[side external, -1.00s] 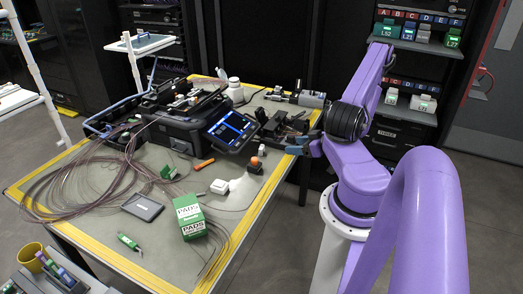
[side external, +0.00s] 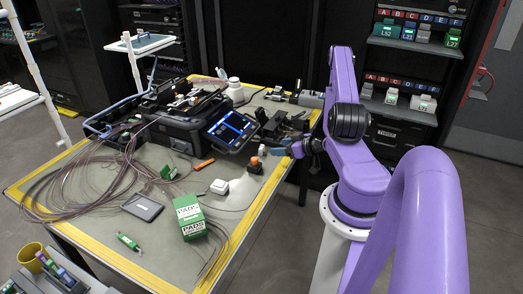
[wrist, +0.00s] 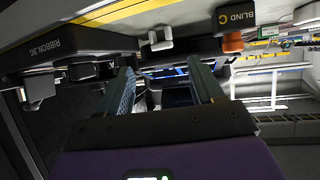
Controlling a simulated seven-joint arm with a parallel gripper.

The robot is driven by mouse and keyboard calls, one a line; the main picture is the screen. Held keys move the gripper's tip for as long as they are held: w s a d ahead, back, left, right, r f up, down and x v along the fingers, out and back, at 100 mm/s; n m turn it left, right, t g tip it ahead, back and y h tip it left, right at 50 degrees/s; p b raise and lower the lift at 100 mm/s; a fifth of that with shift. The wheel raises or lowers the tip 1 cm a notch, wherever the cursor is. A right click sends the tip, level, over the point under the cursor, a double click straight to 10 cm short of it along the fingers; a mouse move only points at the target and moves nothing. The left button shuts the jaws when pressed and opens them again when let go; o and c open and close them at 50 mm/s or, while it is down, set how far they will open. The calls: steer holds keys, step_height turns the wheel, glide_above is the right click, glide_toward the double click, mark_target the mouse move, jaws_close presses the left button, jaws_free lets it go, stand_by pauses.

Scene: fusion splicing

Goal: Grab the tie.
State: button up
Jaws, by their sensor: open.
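I cannot make out a tie for certain in either view. My gripper (side external: 286,151) is at the right edge of the workbench, low over the top, with blue-grey fingers pointing left into the bench. In the wrist view my gripper (wrist: 166,82) has its two fingers spread apart with nothing visibly held between them. Beyond the fingers is a dark shape with a bluish screen. A thin looped fibre bundle (side external: 75,185) lies on the left part of the bench.
The splicer's lit screen (side external: 231,129) stands left of my gripper. Close to it are an orange-topped piece (side external: 255,164) and black holders (side external: 272,124). The wrist view shows blocks marked RIBBON (wrist: 70,45) and BLIND C (wrist: 250,14). A green PADS box (side external: 190,217) stands at the front.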

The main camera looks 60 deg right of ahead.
mark_target(263, 149)
steer(key=x, duration=0.4)
steer(key=shift+f+x, duration=0.25)
steer(key=shift+x, duration=2.25)
steer(key=shift+s+a, duration=0.1)
steer(key=shift+c, duration=0.4)
steer(key=c, duration=1)
